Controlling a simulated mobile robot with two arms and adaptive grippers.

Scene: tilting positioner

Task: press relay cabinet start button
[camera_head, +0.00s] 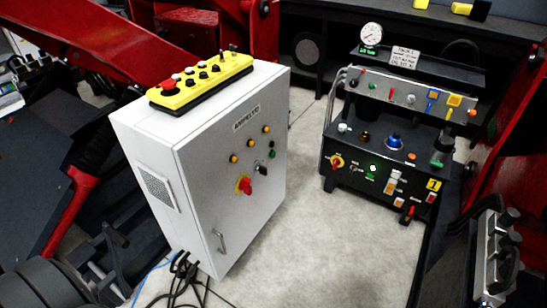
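The white relay cabinet (205,190) stands upright on the floor left of centre, its door turned toward the right. A handle (220,241) sits low on the door. I cannot read which control is labelled start. I cannot make out either of my grippers, and nothing touches the door.
A yellow control box (202,80) lies on the cabinet top. A black control console (385,160) with gauges and buttons stands to the right. Red machine arms (150,45) rise behind and left. Cables (182,275) lie at the cabinet's foot. Grey floor (310,240) between cabinet and console is clear.

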